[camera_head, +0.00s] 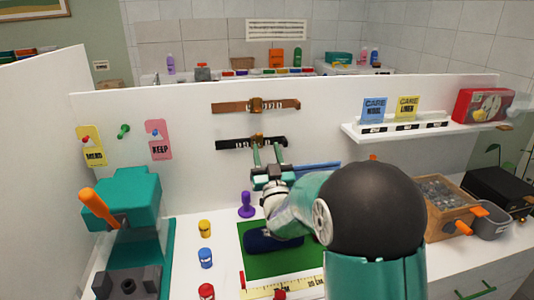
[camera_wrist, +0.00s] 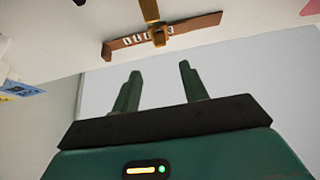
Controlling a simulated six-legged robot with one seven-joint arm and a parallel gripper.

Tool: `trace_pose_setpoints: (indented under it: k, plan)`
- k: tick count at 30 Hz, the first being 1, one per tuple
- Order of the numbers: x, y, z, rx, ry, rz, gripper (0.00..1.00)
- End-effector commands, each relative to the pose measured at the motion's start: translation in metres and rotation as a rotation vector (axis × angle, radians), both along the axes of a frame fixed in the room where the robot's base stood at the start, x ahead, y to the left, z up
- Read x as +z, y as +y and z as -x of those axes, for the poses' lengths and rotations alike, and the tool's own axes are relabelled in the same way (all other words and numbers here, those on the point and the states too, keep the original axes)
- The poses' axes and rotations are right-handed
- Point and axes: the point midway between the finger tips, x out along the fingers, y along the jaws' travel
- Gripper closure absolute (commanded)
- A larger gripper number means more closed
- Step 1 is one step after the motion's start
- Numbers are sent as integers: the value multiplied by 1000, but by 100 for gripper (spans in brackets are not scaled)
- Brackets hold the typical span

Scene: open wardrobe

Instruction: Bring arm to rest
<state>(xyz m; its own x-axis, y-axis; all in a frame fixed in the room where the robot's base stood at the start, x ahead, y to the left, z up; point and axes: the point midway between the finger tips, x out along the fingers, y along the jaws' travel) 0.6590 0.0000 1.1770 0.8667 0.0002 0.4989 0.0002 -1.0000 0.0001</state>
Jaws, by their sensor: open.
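My gripper (camera_head: 267,152) is raised in front of the white back panel, just below and near the black strap (camera_head: 251,142). Its two green fingers stand apart with nothing between them. They also show apart in the wrist view (camera_wrist: 160,72), against bare pale panel. A brown strap (camera_head: 256,105) hangs above the black one; it also shows beyond the fingers in the wrist view (camera_wrist: 165,36). Whether a finger touches the black strap I cannot tell. My arm stretches forward over the green mat (camera_head: 250,268) and hides part of the worktop.
A purple peg-like object (camera_head: 247,206) and yellow (camera_head: 205,228), blue (camera_head: 205,257) and red (camera_head: 206,292) jars stand left of my arm. A teal machine (camera_head: 130,205) stands farther left. A shelf (camera_head: 400,130) with cards, a wooden box (camera_head: 440,212) and a grey bin (camera_head: 492,222) are right.

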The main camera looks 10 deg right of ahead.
Motion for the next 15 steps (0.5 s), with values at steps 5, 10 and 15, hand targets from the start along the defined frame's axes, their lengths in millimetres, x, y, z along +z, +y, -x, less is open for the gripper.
trace_pose_setpoints:
  k: [5,10,15]
  plan:
    - [1,0,0,0,5,0,56]
    - [10,0,4,0,96,0,56]
    - [17,0,20,-1,286,0,56]
